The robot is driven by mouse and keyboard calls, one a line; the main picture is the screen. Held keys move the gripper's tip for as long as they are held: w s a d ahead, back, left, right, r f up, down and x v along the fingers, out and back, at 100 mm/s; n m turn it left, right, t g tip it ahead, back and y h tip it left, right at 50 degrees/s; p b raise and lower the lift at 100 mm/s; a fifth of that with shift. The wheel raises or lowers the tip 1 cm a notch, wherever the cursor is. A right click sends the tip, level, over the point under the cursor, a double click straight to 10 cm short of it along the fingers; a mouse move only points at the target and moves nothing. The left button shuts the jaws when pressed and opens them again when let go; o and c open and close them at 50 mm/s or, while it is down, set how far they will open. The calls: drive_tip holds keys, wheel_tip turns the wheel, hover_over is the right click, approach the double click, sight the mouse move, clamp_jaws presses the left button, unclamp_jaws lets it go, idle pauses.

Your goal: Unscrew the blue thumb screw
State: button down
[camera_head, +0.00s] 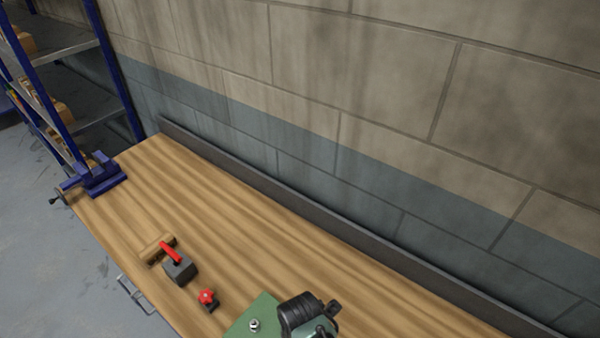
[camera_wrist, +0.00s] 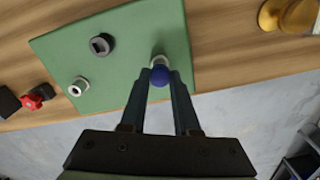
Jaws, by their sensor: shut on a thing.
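The blue thumb screw (camera_wrist: 159,77) shows in the wrist view as a round blue head, with a pale metal part (camera_wrist: 159,61) just beyond it. It is over the right part of a green mat (camera_wrist: 135,25). My gripper (camera_wrist: 162,74) is shut on the blue head, with one finger on each side. Whether the screw is still threaded into the pale part cannot be told. In the head view, part of the green mat (camera_head: 262,306) shows at the bottom; my arm hides the screw there.
A dark ring-shaped part (camera_wrist: 102,45) and a silver nut (camera_wrist: 78,87) are on the mat. A red knob (camera_head: 207,296) and a red-handled grey block (camera_head: 180,268) are left of it. A blue vise (camera_head: 100,176) stands at the table's far left. Bare wooden tabletop (camera_head: 260,235) lies between.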

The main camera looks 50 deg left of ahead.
drive_tip(key=shift+w, duration=0.15)
drive_tip(key=n+b, duration=0.1)
drive_tip(key=n, duration=0.1)
drive_tip(key=shift+d+n, duration=0.1)
drive_tip(key=shift+n, duration=1.2)
drive_tip(key=shift+n+b, duration=0.6)
drive_tip(key=shift+n, duration=0.5)
drive_tip(key=c, duration=0.7)
unclamp_jaws()
